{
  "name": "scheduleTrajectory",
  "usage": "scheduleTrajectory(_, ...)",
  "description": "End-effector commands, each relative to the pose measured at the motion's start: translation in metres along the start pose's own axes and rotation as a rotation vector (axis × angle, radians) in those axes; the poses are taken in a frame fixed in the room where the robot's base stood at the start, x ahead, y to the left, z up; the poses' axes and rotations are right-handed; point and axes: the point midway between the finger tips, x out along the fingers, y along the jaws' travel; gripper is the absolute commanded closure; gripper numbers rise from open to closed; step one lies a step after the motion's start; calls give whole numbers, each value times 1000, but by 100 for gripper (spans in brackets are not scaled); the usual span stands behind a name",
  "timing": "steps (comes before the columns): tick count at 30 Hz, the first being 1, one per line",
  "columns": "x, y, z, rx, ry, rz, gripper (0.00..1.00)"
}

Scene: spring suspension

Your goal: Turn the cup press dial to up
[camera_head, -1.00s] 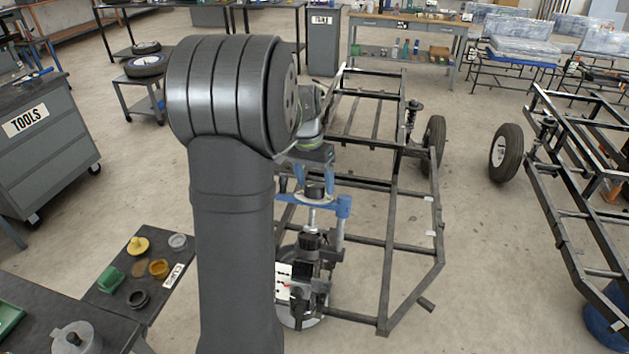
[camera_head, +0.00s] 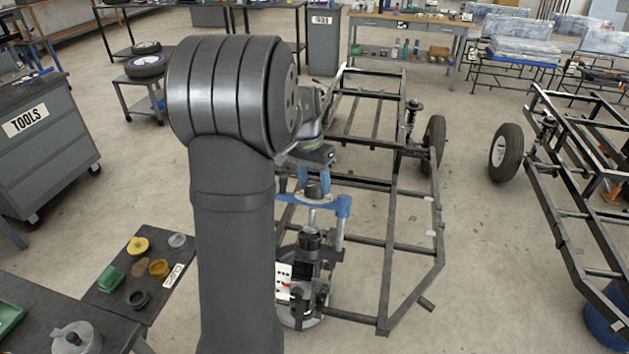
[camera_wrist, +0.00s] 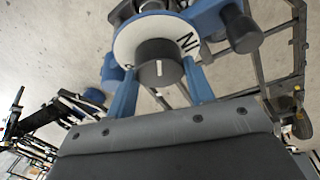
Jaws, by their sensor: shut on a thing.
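In the head view my gripper (camera_head: 314,180) is above the press and partly hidden by my arm. The dial's setting cannot be read for sure.
A black table (camera_head: 115,290) at lower left carries several cups and a "CUPS" label. The black tube frame (camera_head: 388,260) lies close right of the press. A second frame with a wheel (camera_head: 506,147) stands further right. Open floor lies between the frames.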

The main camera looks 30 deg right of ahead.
Motion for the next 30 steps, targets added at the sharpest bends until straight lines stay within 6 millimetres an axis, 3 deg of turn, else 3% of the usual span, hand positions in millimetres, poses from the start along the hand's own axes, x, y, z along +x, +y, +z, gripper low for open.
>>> scheduleTrajectory(14,-1,1,0,-64,-1,-27,75)
scheduleTrajectory(30,0,3,-1,-479,-1,-192,75)
